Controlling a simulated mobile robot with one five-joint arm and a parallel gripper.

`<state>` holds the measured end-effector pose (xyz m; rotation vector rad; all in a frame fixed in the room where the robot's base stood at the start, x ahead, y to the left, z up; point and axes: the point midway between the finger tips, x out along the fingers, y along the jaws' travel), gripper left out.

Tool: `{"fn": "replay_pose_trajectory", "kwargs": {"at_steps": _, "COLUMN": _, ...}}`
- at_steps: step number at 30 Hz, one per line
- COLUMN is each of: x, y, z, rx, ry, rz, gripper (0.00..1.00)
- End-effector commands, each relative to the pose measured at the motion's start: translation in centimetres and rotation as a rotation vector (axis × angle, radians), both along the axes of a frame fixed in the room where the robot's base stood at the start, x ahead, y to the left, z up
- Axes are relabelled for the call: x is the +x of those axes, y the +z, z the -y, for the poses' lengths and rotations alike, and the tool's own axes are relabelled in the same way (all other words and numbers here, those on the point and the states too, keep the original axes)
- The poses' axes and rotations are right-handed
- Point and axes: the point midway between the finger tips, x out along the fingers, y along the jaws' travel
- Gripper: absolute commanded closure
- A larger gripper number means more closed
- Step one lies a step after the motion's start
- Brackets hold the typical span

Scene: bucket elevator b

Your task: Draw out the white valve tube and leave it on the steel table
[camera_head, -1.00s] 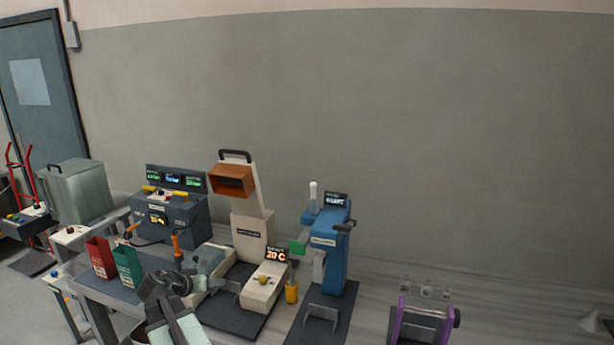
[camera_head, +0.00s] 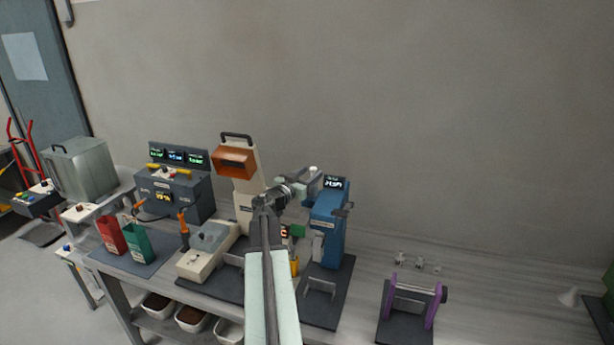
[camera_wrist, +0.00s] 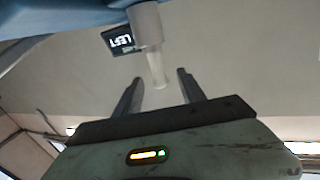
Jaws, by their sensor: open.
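The white valve tube stands in the top of the blue machine (camera_head: 328,228). In the head view only its pale top (camera_head: 313,169) shows beside my gripper (camera_head: 308,183), which hides the rest. In the wrist view the tube (camera_wrist: 148,28) comes down from the upper edge, and its narrower clear end lies between the tips of my gripper (camera_wrist: 160,77). The two fingers are apart, with a gap on each side of the tube. The steel table (camera_head: 490,285) runs under the machine and to the right.
A purple-framed stand (camera_head: 412,300) is right of the blue machine. The cream machine with an orange hood (camera_head: 235,161) stands close on the left. Red (camera_head: 111,235) and green (camera_head: 137,243) bags are farther left.

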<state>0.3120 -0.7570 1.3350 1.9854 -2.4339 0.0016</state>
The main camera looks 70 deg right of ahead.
Motion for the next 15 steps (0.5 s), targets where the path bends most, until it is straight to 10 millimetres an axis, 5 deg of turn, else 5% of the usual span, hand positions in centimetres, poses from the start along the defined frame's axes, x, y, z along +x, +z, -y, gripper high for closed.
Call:
{"fn": "replay_pose_trajectory", "kwargs": {"at_steps": 7, "x": -0.9, "y": 0.0, "z": 4.6, "rx": 0.001, "ry": -0.003, "rz": 0.0, "gripper": 0.53}}
{"fn": "replay_pose_trajectory", "kwargs": {"at_steps": 15, "x": -1.2, "y": 0.0, "z": 5.6, "rx": 0.001, "ry": -0.001, "rz": 0.0, "gripper": 0.53}}
